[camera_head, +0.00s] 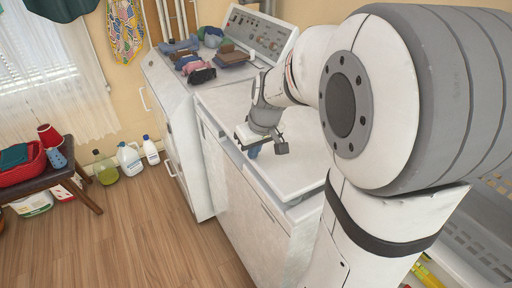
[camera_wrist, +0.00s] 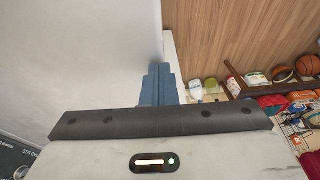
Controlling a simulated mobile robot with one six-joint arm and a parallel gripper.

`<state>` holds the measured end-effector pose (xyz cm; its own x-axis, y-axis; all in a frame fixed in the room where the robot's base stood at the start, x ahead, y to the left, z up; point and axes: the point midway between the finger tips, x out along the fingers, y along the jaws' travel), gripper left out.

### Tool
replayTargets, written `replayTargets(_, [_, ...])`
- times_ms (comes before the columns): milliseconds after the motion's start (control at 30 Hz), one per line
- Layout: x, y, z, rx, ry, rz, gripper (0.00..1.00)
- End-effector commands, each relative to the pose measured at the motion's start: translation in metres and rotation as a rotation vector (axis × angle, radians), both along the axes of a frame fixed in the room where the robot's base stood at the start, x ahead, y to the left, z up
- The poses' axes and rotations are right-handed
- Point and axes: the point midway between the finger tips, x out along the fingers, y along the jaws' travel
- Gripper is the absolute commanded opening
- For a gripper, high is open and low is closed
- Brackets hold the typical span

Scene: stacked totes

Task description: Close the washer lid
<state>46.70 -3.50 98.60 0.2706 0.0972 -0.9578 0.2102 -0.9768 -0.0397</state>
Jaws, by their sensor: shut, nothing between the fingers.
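The washer (camera_head: 245,210) is a white machine in the middle of the head view. Its white lid (camera_head: 297,165) lies flat or nearly flat across the top; I cannot tell whether it is fully down. My gripper (camera_head: 254,151) is shut and empty, with blue fingers pointing down at the lid's front edge. In the wrist view the shut fingers (camera_wrist: 158,88) overlap the right border of a large pale surface (camera_wrist: 75,55), which looks like the lid. Whether the fingertips touch it is unclear. My arm hides the washer's right side.
Bottles (camera_head: 130,158) stand on the floor by the wall. A dark bench (camera_head: 55,180) holds a red basket (camera_head: 22,167). The wooden floor (camera_head: 150,235) in front is clear.

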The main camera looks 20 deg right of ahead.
Motion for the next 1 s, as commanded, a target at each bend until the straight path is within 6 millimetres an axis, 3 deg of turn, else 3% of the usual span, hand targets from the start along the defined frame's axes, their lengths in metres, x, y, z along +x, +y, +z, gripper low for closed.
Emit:
replayTargets(33, [-0.001, 0.002, -0.016, 0.0, 0.002, 0.001, 0.0])
replayTargets(200, [-0.001, 0.004, -0.045, 0.0, 0.0, 0.0, 0.0])
replayTargets(400, [-0.002, 0.005, -0.057, 0.001, 0.007, -0.001, 0.0])
replayTargets(767, [-0.004, 0.005, -0.055, 0.002, 0.013, -0.002, 0.0])
replayTargets(867, [-0.004, 0.004, -0.044, 0.002, 0.008, -0.002, 0.0])
replayTargets(1000, [-0.003, 0.004, -0.012, -0.001, -0.01, -0.001, 0.0])
